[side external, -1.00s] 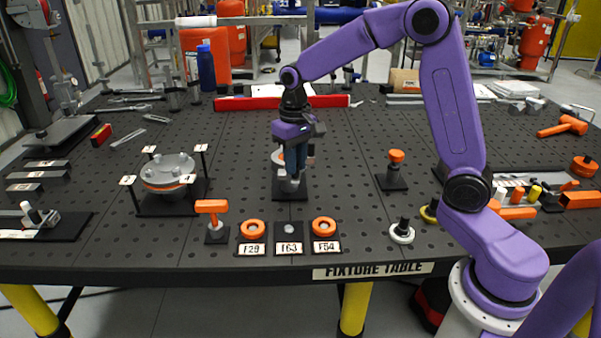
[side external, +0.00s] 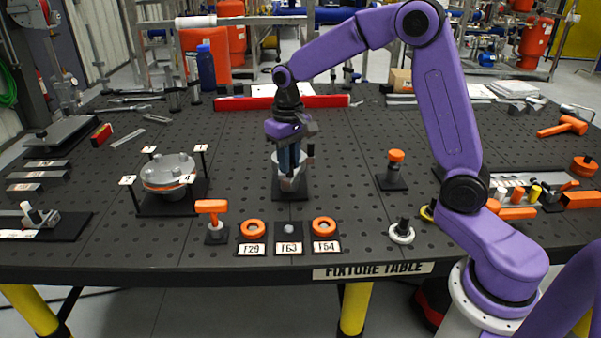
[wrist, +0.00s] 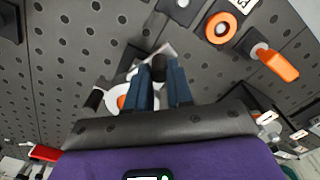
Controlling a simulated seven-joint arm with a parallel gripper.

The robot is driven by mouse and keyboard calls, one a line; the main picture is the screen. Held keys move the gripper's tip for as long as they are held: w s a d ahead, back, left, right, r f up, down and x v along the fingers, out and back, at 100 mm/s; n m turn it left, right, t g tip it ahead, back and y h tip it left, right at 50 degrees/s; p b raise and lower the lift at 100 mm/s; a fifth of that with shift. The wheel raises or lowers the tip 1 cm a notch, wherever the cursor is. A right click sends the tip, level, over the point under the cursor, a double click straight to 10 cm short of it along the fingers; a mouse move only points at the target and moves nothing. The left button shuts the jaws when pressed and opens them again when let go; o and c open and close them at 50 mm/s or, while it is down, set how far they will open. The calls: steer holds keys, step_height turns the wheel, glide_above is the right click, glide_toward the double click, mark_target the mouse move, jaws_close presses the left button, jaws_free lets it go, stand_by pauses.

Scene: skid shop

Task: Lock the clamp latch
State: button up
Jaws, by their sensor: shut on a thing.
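The clamp latch (side external: 287,184), a grey and white metal fixture on a dark base plate (side external: 291,196), stands near the middle of the table. My gripper (side external: 290,170) is directly over it, fingers pointing down. In the wrist view my gripper (wrist: 161,72) has its two blue fingers shut on a dark rounded handle (wrist: 159,68) of the clamp. Grey metal parts of the clamp show around the fingertips. A white and orange round part (wrist: 121,101) shows to the left of the fingers. My fingers hide part of the clamp, so I cannot tell how its lever sits.
An orange-topped post (side external: 394,170) stands to the right. A round flange (side external: 167,171) on a stand is to the left. An orange T-handle (side external: 212,217) and labelled orange rings (side external: 252,229) are in front. A red beam (side external: 245,103) lies behind. Bare table surrounds the clamp.

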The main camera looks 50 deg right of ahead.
steer(key=shift+w+a, duration=0.1)
steer(key=shift+w, duration=0.1)
steer(key=shift+w, duration=0.55)
stand_by(0.3)
steer(key=shift+w, duration=0.7)
stand_by(0.4)
